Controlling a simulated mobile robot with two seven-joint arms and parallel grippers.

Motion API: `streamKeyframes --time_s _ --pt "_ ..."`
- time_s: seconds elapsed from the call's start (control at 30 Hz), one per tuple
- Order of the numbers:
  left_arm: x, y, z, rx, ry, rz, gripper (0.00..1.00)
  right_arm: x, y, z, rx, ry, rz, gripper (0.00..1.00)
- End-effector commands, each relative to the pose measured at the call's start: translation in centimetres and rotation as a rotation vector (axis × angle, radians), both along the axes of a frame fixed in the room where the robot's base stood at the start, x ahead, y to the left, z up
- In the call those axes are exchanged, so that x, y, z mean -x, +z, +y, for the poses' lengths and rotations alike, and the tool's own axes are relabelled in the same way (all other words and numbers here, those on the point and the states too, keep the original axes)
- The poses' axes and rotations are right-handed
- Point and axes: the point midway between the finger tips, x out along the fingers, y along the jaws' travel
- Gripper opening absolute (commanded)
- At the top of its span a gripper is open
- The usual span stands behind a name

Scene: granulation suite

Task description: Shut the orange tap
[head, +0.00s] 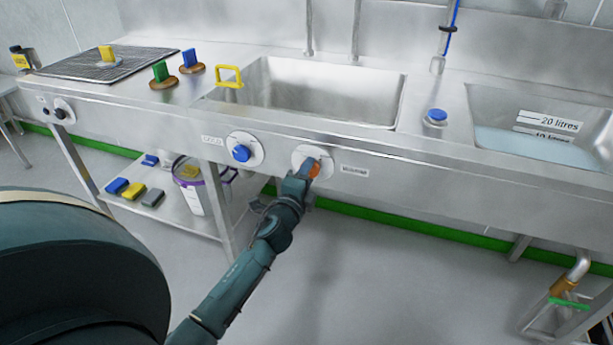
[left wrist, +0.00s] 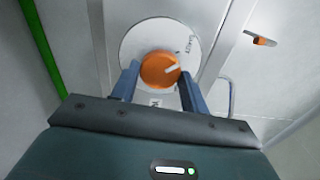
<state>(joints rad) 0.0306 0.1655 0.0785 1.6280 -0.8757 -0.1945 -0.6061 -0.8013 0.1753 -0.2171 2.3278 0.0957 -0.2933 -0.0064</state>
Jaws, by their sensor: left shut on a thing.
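The orange tap (head: 314,169) is a round knob on a pale round plate (head: 325,154) on the front panel of the steel sink unit. My left gripper (head: 306,170) is shut on the knob, with one finger on each side, as the left wrist view (left wrist: 162,84) shows. Lettering on the plate is too small to read. My right gripper is in neither view.
A blue knob (head: 241,153) sits on a similar plate to the left. Above is an empty sink basin (head: 330,92); a basin holding water (head: 520,140) is at the right. A lower shelf holds a white bucket (head: 192,190) and several blocks. The floor in front is clear.

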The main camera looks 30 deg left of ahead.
Motion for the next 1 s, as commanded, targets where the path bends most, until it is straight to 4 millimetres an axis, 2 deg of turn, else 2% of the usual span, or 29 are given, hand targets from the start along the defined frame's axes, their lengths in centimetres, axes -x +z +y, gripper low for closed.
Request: streamKeyframes --time_s 0.3,0.73,0.77,1.0 --pt "0.02 -0.02 0.05 0.075 0.001 -0.017 0.22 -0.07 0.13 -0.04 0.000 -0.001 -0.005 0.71" --pt "0.02 -0.02 0.04 0.083 0.001 -0.019 0.22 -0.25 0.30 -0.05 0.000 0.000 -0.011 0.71" --pt "0.02 -0.02 0.04 0.083 0.001 -0.019 0.47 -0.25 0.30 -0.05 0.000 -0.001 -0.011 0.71" --pt "0.02 -0.02 0.03 0.081 0.001 -0.018 0.67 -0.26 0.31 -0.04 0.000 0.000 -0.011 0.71"
